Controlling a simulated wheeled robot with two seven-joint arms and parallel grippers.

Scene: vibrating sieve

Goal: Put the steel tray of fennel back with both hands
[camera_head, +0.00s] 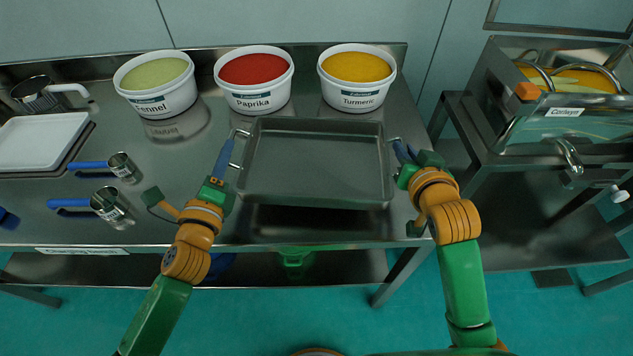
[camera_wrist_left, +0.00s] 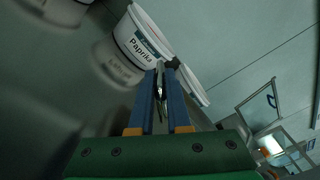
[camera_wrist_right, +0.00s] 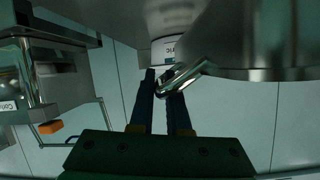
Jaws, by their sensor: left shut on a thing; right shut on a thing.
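The steel tray (camera_head: 315,172) is a shallow grey rectangle with a handle at each end, held roughly level at the front middle of the steel table. Its inside looks bare; I see no fennel in it. My left gripper (camera_head: 232,148) is shut on its left handle. My right gripper (camera_head: 399,150) is shut on its right handle. The right wrist view shows the handle (camera_wrist_right: 186,76) between the fingers and the tray's side (camera_wrist_right: 275,72). In the left wrist view, the fingers (camera_wrist_left: 166,72) close around the thin handle. The fennel tub (camera_head: 157,88), pale green inside, stands at the back left.
Paprika (camera_head: 254,80) and turmeric (camera_head: 357,79) tubs stand close behind the tray. Metal cups with blue handles (camera_head: 108,204) lie at left, near a white tray (camera_head: 40,140). A steel machine (camera_head: 540,100) stands on a separate stand at right, across a gap.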

